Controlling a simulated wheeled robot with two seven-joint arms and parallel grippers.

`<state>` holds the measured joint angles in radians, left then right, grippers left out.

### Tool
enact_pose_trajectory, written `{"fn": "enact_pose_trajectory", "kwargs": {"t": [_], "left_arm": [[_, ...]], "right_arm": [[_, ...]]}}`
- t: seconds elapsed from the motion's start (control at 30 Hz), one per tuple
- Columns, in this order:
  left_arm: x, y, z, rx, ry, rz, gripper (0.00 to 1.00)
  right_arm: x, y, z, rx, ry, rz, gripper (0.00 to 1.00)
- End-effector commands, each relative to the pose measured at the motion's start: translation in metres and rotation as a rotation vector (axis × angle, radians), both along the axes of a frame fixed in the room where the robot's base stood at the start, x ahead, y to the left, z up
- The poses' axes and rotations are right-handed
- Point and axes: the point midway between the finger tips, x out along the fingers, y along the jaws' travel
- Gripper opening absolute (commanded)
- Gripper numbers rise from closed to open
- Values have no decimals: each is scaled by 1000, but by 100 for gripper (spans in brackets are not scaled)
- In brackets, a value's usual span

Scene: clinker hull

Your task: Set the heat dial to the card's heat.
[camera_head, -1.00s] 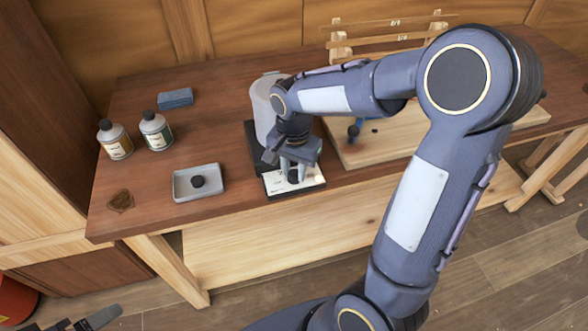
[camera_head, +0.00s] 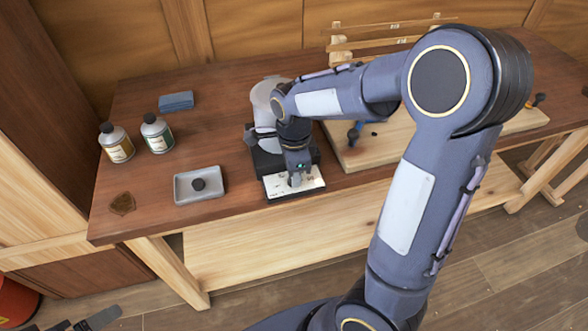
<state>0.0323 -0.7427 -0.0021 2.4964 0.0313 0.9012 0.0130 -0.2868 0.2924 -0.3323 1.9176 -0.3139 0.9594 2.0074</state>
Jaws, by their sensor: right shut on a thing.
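A device with a grey rounded body (camera_head: 262,97) and a dark base stands near the table's front edge. Its white panel (camera_head: 312,184) faces up at the front. My right gripper (camera_head: 295,180) points down over this panel, with its fingers together at the panel's middle. It is shut on what appears to be the heat dial, which the fingers hide. The dial's setting and the panel's marks cannot be read. I cannot make out a heat card. My left gripper is not in view.
A grey tray (camera_head: 180,191) holding a dark knob-like piece (camera_head: 198,184) lies left of the device. Two bottles (camera_head: 117,145) (camera_head: 157,135) and a blue block (camera_head: 176,101) stand behind it. A wooden board (camera_head: 352,158) lies to the right, partly behind my arm.

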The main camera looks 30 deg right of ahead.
Motion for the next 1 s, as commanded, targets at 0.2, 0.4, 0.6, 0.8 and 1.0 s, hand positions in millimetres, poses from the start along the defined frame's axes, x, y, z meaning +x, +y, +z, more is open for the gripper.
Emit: {"fn": "enact_pose_trajectory", "kwargs": {"t": [0.2, 0.4, 0.6, 0.8, 1.0], "left_arm": [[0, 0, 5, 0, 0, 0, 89], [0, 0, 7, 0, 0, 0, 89], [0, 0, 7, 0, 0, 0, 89], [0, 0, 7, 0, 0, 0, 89], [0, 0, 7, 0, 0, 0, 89]], "right_arm": [[1, 0, 2, -1, -3, -124, 3], [1, 0, 1, 0, -4, -188, 3], [1, 0, 1, 0, -4, -212, 3], [1, 0, 1, 0, -4, -214, 3], [1, 0, 1, 0, -4, -213, 31]]}}
